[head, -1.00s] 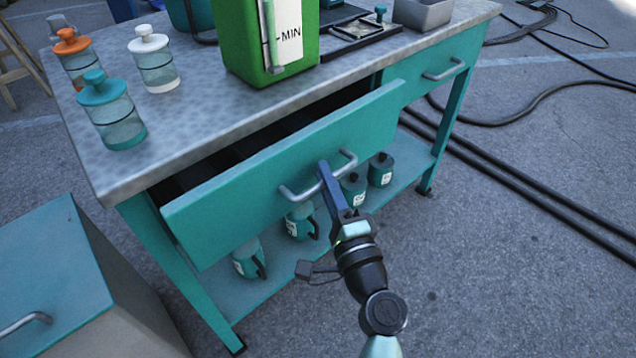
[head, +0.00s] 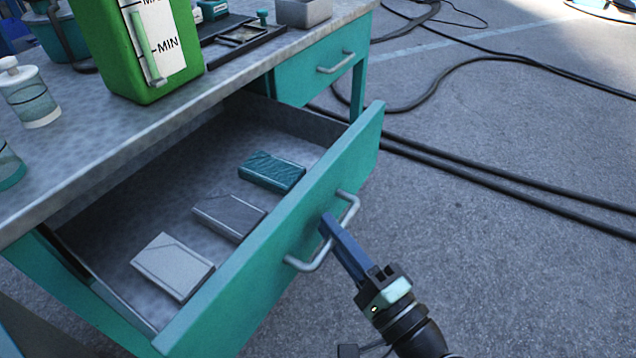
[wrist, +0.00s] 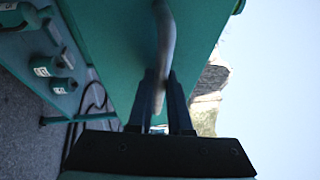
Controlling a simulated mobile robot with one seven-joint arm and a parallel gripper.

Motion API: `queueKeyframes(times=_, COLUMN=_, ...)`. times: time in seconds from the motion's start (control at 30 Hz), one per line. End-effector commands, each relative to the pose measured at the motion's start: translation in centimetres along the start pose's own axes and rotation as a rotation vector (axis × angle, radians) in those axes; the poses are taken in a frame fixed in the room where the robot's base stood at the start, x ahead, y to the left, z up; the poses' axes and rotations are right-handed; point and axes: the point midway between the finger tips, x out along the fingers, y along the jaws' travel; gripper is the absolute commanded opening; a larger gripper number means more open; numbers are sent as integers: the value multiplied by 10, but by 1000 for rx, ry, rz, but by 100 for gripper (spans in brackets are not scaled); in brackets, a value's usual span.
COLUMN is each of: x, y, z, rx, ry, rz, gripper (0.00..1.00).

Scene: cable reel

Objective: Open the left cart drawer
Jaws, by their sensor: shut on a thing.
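The left cart drawer (head: 290,235) is teal and stands well pulled out from under the grey worktop. Its inside shows, with a white box (head: 172,266), a grey box (head: 229,217) and a dark teal box (head: 272,171) lying on the bottom. Its metal bar handle (head: 350,212) is on the front panel. My gripper (head: 328,225) is shut on this handle. In the wrist view the handle (wrist: 165,45) runs between the two fingers (wrist: 162,105), with the teal drawer front beside it.
The right drawer (head: 315,72) is closed. On the worktop (head: 110,145) stand a green container (head: 130,60), a lidded jar (head: 30,95), a black tray (head: 240,40) and a grey bin (head: 305,12). Black cables (head: 480,180) lie on the ground at right; the ground nearer the arm is clear.

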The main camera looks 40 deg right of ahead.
Motion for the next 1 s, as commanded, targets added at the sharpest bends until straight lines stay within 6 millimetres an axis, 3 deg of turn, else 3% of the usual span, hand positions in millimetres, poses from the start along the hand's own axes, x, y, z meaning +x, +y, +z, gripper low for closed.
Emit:
queueKeyframes(times=0.4, x=-2, y=0, z=-2, rx=0, ry=2, rz=0, gripper=0)
queueKeyframes(times=0.43, x=-2, y=0, z=-2, rx=0, ry=2, rz=0, gripper=23)
queueKeyframes(times=0.5, x=-2, y=0, z=-1, rx=0, ry=2, rz=0, gripper=30)
queueKeyframes(times=0.83, x=-6, y=0, z=-2, rx=1, ry=2, rz=1, gripper=30)
queueKeyframes(times=1.0, x=-29, y=0, z=-1, rx=1, ry=3, rz=3, gripper=30)
